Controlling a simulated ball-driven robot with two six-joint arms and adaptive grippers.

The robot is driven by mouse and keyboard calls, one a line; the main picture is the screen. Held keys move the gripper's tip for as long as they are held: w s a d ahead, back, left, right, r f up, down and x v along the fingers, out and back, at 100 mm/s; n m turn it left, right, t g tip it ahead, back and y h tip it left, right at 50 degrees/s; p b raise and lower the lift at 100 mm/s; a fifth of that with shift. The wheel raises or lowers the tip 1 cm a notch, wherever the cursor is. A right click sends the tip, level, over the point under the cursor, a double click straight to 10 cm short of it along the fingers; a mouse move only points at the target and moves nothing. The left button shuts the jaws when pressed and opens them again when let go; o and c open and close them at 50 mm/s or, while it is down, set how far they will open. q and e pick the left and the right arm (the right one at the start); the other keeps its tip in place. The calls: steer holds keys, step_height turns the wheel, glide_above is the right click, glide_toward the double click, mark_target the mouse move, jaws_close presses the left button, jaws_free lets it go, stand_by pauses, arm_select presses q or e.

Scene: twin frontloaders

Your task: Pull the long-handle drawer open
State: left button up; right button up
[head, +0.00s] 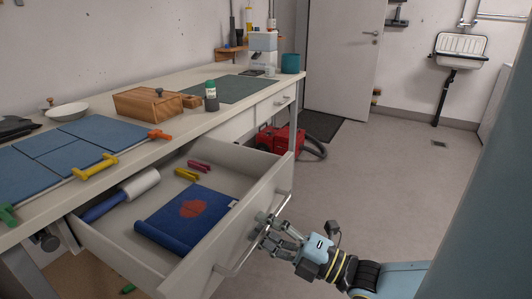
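The long-handle drawer (190,272) stands far out from the workbench, with its inside in view. Its long bar handle (281,208) runs along the front panel. My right gripper (259,226) reaches in from the lower right and is at the middle of the bar. Its fingers appear closed around the bar, though the exact contact is small in the picture. Inside the drawer lie a blue cloth with a red patch (192,208), a white roll with a blue end (138,184), and small pink (199,165) and yellow (187,174) items. My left gripper is not in view.
The workbench top (170,141) holds blue panels (70,148), clamps, a wooden box (148,103) and a dark green mat (238,90). A shorter-handled drawer (272,106) is closed farther back. A red vacuum cleaner (279,140) stands behind. The floor to the right is clear.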

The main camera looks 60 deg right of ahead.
steer(key=v, duration=1.2)
steer(key=shift+d, duration=0.1)
